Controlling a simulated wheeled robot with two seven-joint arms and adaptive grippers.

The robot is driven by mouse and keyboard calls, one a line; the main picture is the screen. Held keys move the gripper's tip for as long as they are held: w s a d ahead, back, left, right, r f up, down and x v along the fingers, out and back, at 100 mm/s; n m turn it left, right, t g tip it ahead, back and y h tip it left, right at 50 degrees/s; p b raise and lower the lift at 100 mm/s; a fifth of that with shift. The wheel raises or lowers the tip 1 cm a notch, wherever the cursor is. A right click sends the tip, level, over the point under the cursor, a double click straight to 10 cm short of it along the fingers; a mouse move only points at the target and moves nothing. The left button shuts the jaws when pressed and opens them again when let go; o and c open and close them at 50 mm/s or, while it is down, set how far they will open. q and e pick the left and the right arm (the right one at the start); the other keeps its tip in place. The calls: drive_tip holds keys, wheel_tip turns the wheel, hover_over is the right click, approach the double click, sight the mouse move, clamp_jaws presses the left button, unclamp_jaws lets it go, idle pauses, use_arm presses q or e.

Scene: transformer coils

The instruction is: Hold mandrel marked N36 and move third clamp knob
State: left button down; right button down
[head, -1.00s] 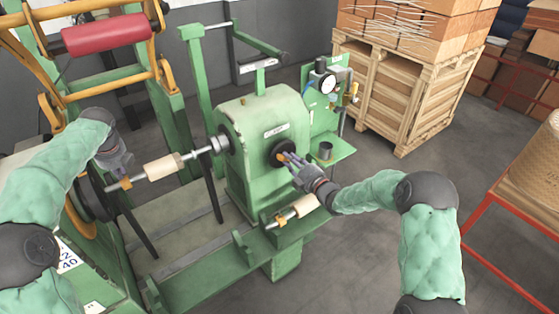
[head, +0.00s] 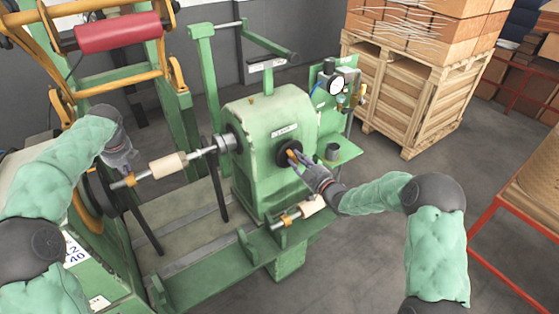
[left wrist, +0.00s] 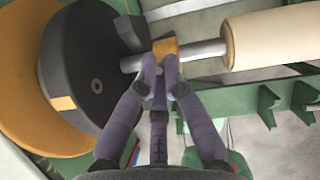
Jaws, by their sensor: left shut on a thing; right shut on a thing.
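A mandrel with a cream cylinder (head: 168,166) spans from the black faceplate (head: 101,191) at left to the green tailstock (head: 262,125). The cylinder also shows in the left wrist view (left wrist: 275,40). My left gripper (head: 129,172) is shut on the orange collar (left wrist: 165,47) at the mandrel's faceplate end. My right gripper (head: 297,160) is shut on the orange clamp knob (head: 291,155), in front of a black disc (head: 284,148) on the tailstock's right face. The fingers partly hide the knob. I cannot read an N36 mark.
A second cream cylinder (head: 312,205) on a shaft rests on the green bench front, below my right gripper. A wooden crate (head: 410,100) is at the back, and a red-framed stand (head: 480,222) is at right.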

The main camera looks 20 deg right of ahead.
drive_tip(key=shift+s+a+f, duration=0.1)
drive_tip(key=shift+a+f, duration=0.1)
drive_tip(key=shift+a, duration=0.3)
drive_tip(key=c, duration=1)
unclamp_jaws()
drive_tip(key=shift+s+a, duration=0.1)
drive_tip(key=shift+f, duration=0.15)
drive_tip(key=v, duration=0.8)
drive_tip(key=r+v, duration=0.1)
drive_tip(key=v, duration=0.3)
drive_tip(key=shift+d, duration=0.35)
